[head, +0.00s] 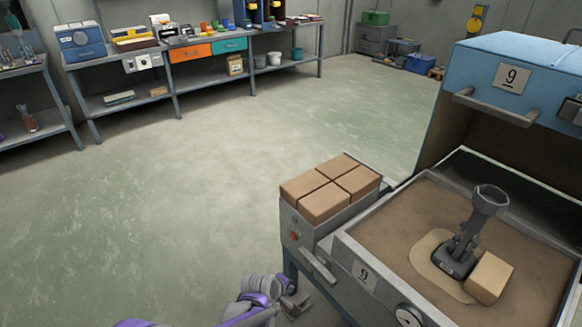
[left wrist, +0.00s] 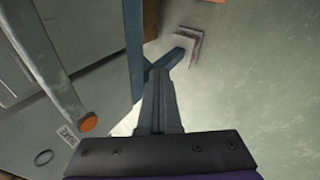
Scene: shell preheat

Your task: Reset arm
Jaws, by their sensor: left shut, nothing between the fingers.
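My left gripper (head: 294,304) is low in the head view, beside the front left corner of the machine numbered 9, with my purple arm behind it. Its fingers are together and empty, which also shows in the left wrist view (left wrist: 160,95). In that view the fingers are close to the machine's grey side and blue leg, and I cannot tell whether they touch. My right gripper is in neither view.
The machine's sand-filled box (head: 385,215) holds a grey metal tool (head: 466,235) and a tan block (head: 489,277). Its blue lid (head: 510,75) is raised. Several tan blocks (head: 330,188) sit in a side tray. A workbench (head: 200,50) stands at the back. The floor (head: 150,190) between is clear.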

